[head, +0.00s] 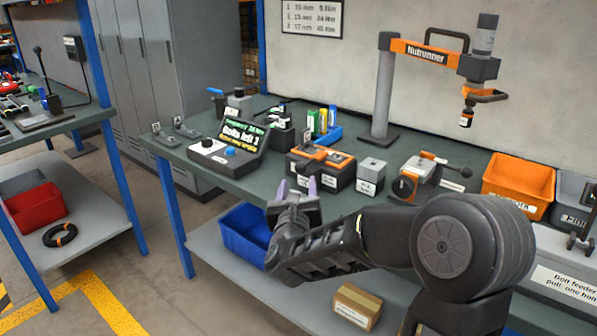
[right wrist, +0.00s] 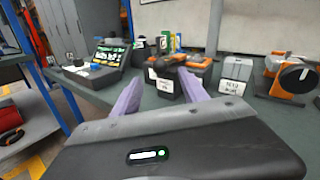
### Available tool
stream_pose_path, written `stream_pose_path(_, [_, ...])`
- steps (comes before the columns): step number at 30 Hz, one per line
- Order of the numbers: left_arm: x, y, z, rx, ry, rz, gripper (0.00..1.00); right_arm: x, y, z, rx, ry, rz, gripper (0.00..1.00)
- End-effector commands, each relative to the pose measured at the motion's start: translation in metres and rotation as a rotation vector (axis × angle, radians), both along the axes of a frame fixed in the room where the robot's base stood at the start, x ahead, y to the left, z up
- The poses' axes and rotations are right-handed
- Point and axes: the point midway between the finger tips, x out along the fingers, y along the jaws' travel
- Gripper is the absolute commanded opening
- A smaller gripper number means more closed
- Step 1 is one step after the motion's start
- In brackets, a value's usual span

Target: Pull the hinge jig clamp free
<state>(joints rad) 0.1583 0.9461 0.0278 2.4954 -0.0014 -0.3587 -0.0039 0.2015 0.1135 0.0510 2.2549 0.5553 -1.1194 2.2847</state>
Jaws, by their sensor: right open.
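A dark block with orange strips on top (head: 320,166) stands on the green workbench (head: 232,184) and looks like the hinge jig. It also shows in the right wrist view (right wrist: 162,84), with dark and orange parts across its top. I cannot make out for certain which part is the clamp. My right gripper (head: 297,186) is open and empty, its two purple fingers apart at the bench's front edge. It is in front of the block and not touching it. In the right wrist view the fingers (right wrist: 160,88) point toward the block. My left gripper is not in view.
A grey labelled block (head: 371,172) and an orange-grey device with a black handle (head: 420,178) stand right of the jig. A display console (head: 229,147) stands left. An orange bin (head: 518,184) and the Nutrunner arm (head: 425,52) are further right. A blue bin (head: 245,236) sits below.

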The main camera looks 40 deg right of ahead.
Motion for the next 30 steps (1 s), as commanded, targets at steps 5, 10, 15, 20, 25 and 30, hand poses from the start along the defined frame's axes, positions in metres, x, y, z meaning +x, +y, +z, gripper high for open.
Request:
stream_pose_path(5, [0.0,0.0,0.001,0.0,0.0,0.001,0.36,0.004,-0.003,0.0,-0.001,0.002,0.0,0.52])
stream_pose_path(10, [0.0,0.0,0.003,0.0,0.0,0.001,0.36,0.019,-0.016,0.0,-0.001,0.003,0.0,0.52])
stream_pose_path(15, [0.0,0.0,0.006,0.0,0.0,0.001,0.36,0.04,-0.032,0.0,-0.002,0.003,0.001,0.52])
stream_pose_path(20, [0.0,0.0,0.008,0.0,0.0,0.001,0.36,0.055,-0.046,0.0,-0.001,0.002,0.0,0.52])
stream_pose_path(25, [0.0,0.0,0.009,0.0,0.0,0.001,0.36,0.061,-0.05,-0.001,-0.001,0.003,0.002,0.52])
stream_pose_path(30, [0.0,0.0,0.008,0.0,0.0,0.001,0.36,0.061,-0.049,-0.001,-0.001,0.003,0.002,0.52])
